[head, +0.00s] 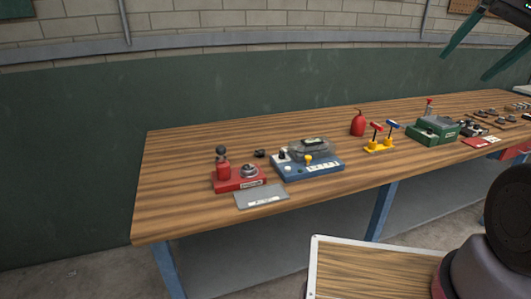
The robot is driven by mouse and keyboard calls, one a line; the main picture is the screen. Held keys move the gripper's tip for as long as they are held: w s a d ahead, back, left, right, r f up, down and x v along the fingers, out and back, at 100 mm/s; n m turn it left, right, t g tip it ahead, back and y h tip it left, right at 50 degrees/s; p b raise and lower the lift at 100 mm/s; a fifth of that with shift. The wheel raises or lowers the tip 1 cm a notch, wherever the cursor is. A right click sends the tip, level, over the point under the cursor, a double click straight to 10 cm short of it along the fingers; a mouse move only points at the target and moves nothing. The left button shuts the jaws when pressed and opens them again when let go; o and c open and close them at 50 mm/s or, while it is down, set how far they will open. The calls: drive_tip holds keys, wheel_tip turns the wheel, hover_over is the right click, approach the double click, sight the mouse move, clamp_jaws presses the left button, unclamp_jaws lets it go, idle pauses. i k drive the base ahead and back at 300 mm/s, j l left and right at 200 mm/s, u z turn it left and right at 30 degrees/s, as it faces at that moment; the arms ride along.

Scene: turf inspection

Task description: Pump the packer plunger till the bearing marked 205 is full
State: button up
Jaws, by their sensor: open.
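A red device (238,184) with a white label stands near the left end of the wooden bench; it looks like the packer. A red cylinder with a dark ball knob, apparently the plunger (222,162), rises from its left side. A grey ring-shaped part, apparently a bearing (249,171), sits on its right side. The label and any 205 mark are too small to read, and the bearing's fill cannot be told. My gripper (465,67) is at the top right, its two green fingers apart and empty, well away from the packer.
The bench (180,205) also holds a grey plate (261,196), a blue device with a clear cover (308,166), a red extinguisher-like bottle (358,123), a yellow stand (380,145) and a green device (433,130). Small parts crowd the far right. The bench's left end is clear.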

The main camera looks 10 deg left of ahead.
sight(221, 150)
drive_tip(key=u, duration=1.3)
drive_tip(key=i+j+u, duration=0.3)
drive_tip(key=i+j, duration=0.05)
